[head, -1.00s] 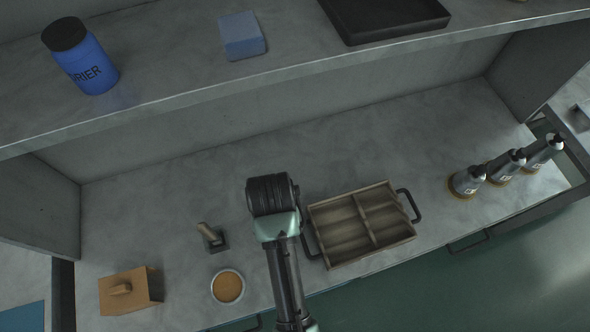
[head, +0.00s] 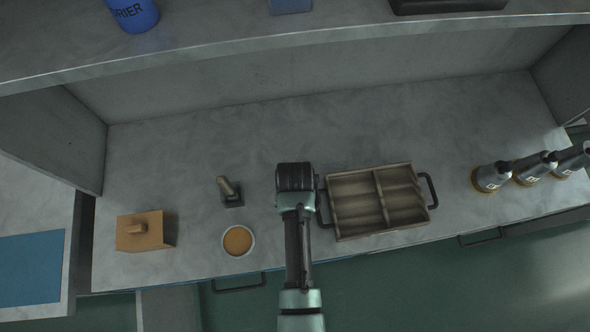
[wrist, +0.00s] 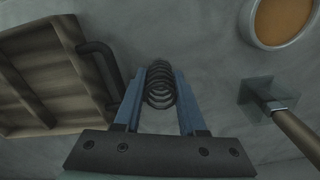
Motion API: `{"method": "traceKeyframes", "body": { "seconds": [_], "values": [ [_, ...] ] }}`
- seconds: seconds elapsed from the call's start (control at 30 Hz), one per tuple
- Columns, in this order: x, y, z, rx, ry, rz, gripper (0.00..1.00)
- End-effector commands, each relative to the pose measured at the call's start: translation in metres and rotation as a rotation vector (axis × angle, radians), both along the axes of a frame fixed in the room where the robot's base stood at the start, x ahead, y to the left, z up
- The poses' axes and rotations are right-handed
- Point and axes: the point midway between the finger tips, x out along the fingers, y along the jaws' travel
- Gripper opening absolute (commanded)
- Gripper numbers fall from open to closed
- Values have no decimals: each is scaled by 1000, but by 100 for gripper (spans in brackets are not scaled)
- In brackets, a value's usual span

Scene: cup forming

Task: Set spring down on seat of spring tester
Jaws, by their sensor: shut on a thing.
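The spring (wrist: 160,85) is a dark coil, held between the two blue fingers of my gripper (wrist: 160,78) in the wrist view. My arm hides the gripper and the spring in the head view. A small fixture with a dark square base and a slanted tan post (head: 228,187) stands on the bench, left of my arm. It looks like the spring tester, though its seat is not clear. Its square base (wrist: 256,92) also shows in the wrist view, to the right of the spring and apart from it.
A wooden divided tray (head: 333,205) with black handles lies just right of my arm. A cup of orange-brown contents (head: 238,240) and a tan lidded box (head: 142,231) stand at left. Dark bottles (head: 490,178) stand at far right. A shelf (head: 250,38) overhangs the back.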

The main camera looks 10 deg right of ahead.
Motion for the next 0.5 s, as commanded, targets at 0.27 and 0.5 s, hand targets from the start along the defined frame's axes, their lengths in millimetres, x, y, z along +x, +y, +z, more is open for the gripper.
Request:
{"method": "traceKeyframes", "body": {
  "seconds": [0.27, 0.5],
  "values": [
    [0, 0, -3, 0, 0, 0, 69],
    [0, 0, -3, 0, 0, 0, 70]
  ]
}}
